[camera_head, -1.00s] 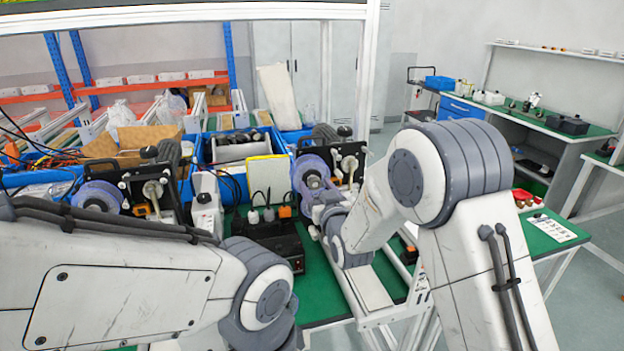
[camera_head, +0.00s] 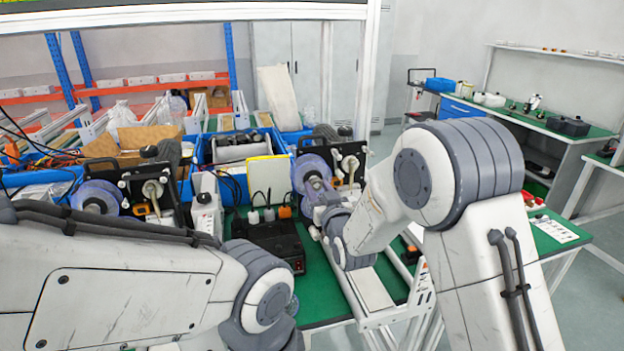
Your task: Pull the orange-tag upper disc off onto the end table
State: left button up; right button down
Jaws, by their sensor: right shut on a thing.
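A translucent blue-purple disc (camera_head: 304,168) sits upright on the black coder machine (camera_head: 352,158) at the centre right. My right gripper (camera_head: 322,196) is at the lower right of this disc, shut on it, with its fingertips mostly hidden by the wrist. A similar disc (camera_head: 98,192) is on the left coder machine (camera_head: 135,180). Small orange parts show near both machines, but I cannot read which is the tag. My left arm crosses the lower left, and its gripper is out of sight. The end table (camera_head: 548,245) is the green top at right, partly behind my right arm.
A black box (camera_head: 275,240) stands on the green bench between my arms. A white rail (camera_head: 368,285) runs beside it. Red items and a white labelled card (camera_head: 556,230) lie on the end table. A workbench with a blue drawer (camera_head: 461,108) stands behind.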

jog(key=shift+b+v, duration=0.8)
jog(key=shift+v, duration=1.65)
jog(key=shift+s, duration=0.15)
